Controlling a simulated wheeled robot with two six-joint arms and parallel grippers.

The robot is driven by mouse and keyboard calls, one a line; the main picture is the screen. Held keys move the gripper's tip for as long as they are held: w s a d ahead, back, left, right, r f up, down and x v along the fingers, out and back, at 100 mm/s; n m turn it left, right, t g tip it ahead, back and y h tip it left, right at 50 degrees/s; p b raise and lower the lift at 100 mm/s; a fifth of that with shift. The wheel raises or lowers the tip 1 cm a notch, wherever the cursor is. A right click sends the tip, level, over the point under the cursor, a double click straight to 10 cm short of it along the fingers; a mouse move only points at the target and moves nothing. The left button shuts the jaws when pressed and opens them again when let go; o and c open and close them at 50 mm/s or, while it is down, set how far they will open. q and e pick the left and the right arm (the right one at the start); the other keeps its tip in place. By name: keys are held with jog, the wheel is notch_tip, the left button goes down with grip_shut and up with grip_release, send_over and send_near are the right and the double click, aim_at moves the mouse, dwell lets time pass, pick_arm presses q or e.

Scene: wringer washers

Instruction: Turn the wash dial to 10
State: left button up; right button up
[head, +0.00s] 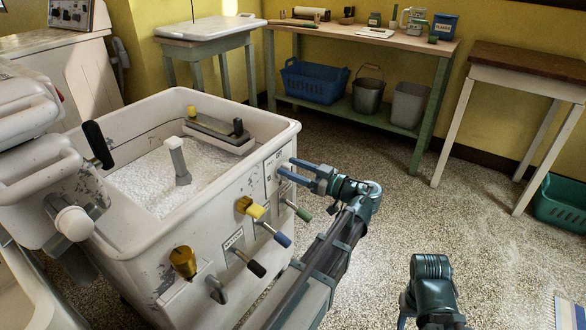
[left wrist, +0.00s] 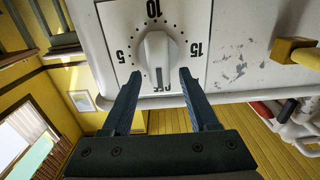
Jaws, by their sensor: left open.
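The wash dial (left wrist: 157,52) is a white knob on a white plate marked 5, 10 and 15, with lettering at the bottom that looks like OFF. The knob's bar stands about upright; a dark mark near its lower end lies toward the bottom lettering. My left gripper (left wrist: 155,85) is open, its fingers reaching toward the knob with one on each side of its lower end. I cannot tell whether they touch it. In the head view my left gripper (head: 285,168) is at the dial plate on the washer (head: 225,195); the knob is hidden there.
Levers with yellow (head: 253,208), blue (head: 282,239), black (head: 256,268) and green (head: 303,214) ends stick out below the dial. A brass cup-shaped part (head: 183,262) is at the near corner. A workbench (head: 350,38) stands behind.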

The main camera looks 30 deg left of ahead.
pick_arm(q)
grip_shut()
